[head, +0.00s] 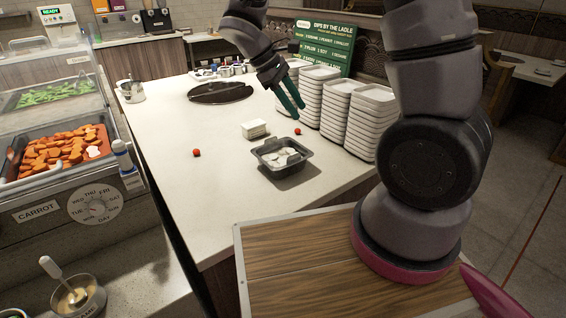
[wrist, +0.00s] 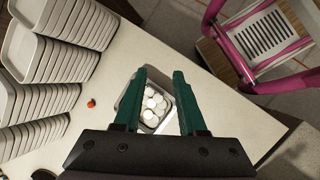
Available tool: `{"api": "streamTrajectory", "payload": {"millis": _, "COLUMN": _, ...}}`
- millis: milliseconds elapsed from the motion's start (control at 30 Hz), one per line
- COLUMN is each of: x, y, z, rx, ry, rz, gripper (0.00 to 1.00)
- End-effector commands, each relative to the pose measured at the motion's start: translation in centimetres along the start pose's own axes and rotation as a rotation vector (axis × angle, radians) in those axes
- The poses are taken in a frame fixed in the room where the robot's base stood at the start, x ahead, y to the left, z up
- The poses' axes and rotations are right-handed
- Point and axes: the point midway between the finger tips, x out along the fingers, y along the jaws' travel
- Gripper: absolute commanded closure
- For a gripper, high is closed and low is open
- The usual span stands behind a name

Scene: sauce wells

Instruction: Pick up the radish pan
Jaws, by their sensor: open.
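The radish pan (head: 288,170) is a small dark grey pan holding round white slices. It sits on the white counter near the front edge. My gripper (head: 298,112) has teal fingers, which are open and empty. In the head view it hangs above the counter, behind the pan and in front of the plate stacks. In the wrist view the pan lies below, between the fingers of my gripper (wrist: 160,71), and the left finger covers part of it. The fingers appear apart from the pan.
Tall stacks of white plates (head: 345,110) stand behind and right of the pan. A small white stack (head: 255,130) sits just behind it. Small red balls (head: 196,153) lie on the counter. A dark round disc (head: 220,92) lies farther back.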

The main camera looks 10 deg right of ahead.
Motion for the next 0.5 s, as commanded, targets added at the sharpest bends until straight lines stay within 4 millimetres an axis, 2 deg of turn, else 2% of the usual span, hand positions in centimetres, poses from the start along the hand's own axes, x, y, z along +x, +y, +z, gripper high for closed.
{"api": "streamTrajectory", "payload": {"millis": 33, "x": 1.3, "y": -0.8, "z": -1.8, "rx": -0.096, "ry": -0.062, "rz": 0.054, "gripper": 0.6}}
{"api": "streamTrajectory", "payload": {"millis": 300, "x": 7.1, "y": -4.0, "z": -9.3, "rx": -0.554, "ry": -0.347, "rz": 0.361, "gripper": 0.6}}
{"api": "streamTrajectory", "payload": {"millis": 500, "x": 10.2, "y": -6.2, "z": -13.1, "rx": -0.786, "ry": -0.499, "rz": 0.544, "gripper": 0.6}}
